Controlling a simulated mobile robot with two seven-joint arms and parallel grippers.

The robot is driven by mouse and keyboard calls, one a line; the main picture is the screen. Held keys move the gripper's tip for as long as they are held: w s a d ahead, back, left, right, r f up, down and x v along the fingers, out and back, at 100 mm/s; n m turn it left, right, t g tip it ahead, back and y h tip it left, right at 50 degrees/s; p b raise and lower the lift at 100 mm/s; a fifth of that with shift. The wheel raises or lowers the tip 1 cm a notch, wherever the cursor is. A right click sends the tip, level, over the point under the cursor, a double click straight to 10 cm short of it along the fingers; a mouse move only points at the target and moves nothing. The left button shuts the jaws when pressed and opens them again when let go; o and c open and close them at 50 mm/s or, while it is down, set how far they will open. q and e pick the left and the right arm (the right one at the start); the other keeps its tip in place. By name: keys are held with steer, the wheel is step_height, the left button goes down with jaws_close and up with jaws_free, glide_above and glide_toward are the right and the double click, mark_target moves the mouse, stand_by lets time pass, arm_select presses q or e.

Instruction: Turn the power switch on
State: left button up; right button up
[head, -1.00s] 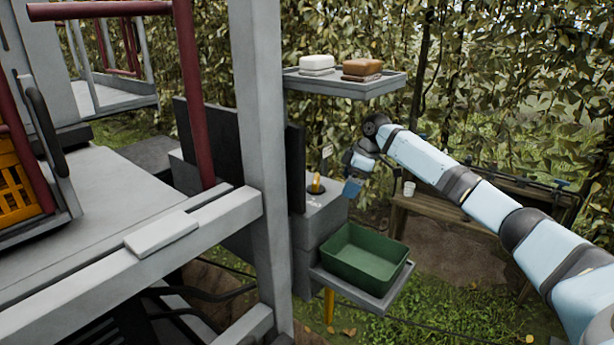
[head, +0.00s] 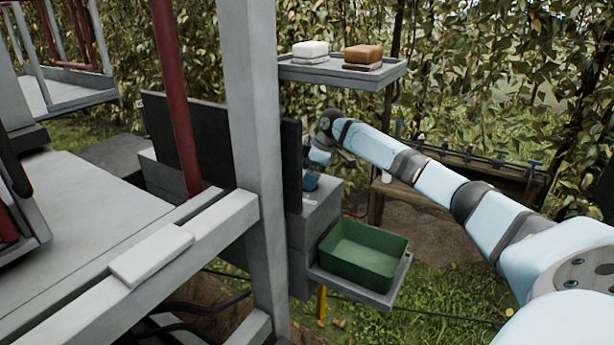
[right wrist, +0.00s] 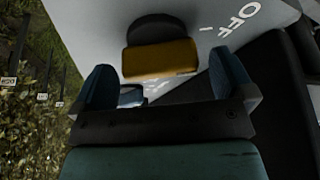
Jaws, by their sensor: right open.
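The power switch is a yellow lever (right wrist: 161,58) on a dark round base (right wrist: 155,28), seen in the right wrist view. It stands on the grey top of a box (head: 318,212), where white "OFF" lettering (right wrist: 239,17) shows beside it. More white lettering is partly hidden behind a finger. In the head view my right gripper (head: 312,180) is at the box top and hides the lever. In the right wrist view my right gripper (right wrist: 166,80) is open, its blue fingers on either side of the lever. I cannot tell whether they touch it. My left gripper is not in view.
A green bin (head: 362,255) sits on a tray in front of the box. A shelf (head: 340,72) above holds a white and a brown block. A grey post (head: 255,150) and dark panel (head: 290,165) stand close left. A wooden bench (head: 470,175) is behind my arm.

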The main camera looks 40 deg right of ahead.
steer(key=shift+w+a+f, duration=0.1)
steer(key=shift+f, duration=0.2)
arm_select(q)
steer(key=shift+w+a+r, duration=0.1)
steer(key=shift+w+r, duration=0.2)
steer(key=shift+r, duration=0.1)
arm_select(e)
steer(key=shift+f, duration=0.1)
steer(key=shift+c, duration=0.5)
steer(key=c, duration=0.8)
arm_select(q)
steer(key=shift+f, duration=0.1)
